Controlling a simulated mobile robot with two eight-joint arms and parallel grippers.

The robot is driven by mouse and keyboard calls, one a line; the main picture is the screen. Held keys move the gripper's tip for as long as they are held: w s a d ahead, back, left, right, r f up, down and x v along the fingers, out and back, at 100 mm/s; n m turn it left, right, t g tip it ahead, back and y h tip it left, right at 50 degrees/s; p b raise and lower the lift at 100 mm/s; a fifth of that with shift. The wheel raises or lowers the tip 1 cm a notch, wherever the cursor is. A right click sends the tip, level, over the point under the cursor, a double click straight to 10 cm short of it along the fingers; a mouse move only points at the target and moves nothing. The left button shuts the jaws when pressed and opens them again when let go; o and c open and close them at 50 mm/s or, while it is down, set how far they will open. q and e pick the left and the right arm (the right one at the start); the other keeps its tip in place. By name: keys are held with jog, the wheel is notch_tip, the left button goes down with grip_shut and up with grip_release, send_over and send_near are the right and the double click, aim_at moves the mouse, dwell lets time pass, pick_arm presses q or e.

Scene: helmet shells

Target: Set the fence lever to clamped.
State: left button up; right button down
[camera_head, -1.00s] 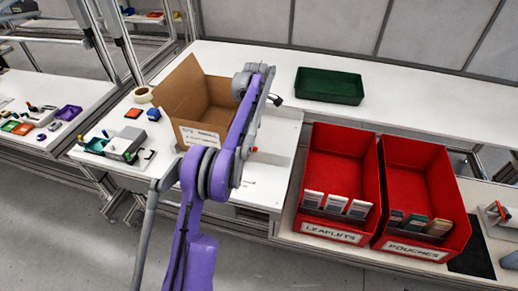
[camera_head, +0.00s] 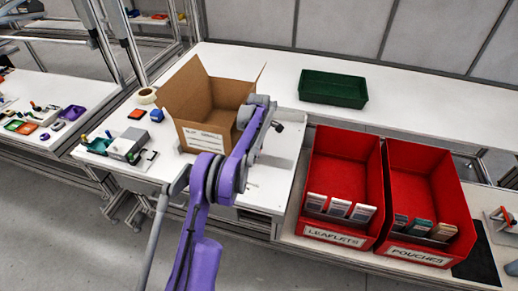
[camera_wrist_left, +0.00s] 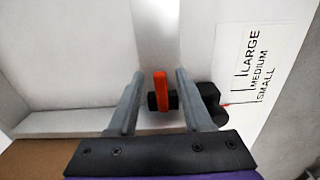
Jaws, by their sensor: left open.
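In the left wrist view the orange fence lever (camera_wrist_left: 161,92) sits on a black clamp body (camera_wrist_left: 174,101), with its long side running up the picture. My left gripper (camera_wrist_left: 156,75) is open, one finger on each side of the lever, with a visible gap on both sides. A size label (camera_wrist_left: 264,70) reading LARGE, MEDIUM, SMALL lies to the right, with a small red pointer by SMALL. In the head view the lever is hidden behind my arm and the carton. My right gripper is not in view.
An open cardboard carton (camera_head: 203,137) stands on the white table, just left of my arm. Red LEAFLETS (camera_head: 334,235) and POUCHES (camera_head: 417,254) bins stand at the right. A green tray (camera_head: 333,101) lies behind. A grey device (camera_head: 127,146) sits at the table's left.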

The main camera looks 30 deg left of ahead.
pick_arm(q)
grip_shut()
jog(key=shift+d+f+y+b, duration=0.2)
jog(key=shift+f+y+b, duration=0.1)
jog(key=shift+f+y, duration=0.25)
jog(key=shift+f+g+y, duration=0.1)
jog(key=shift+g+y, duration=0.2)
jog(key=shift+y, duration=0.45)
grip_release()
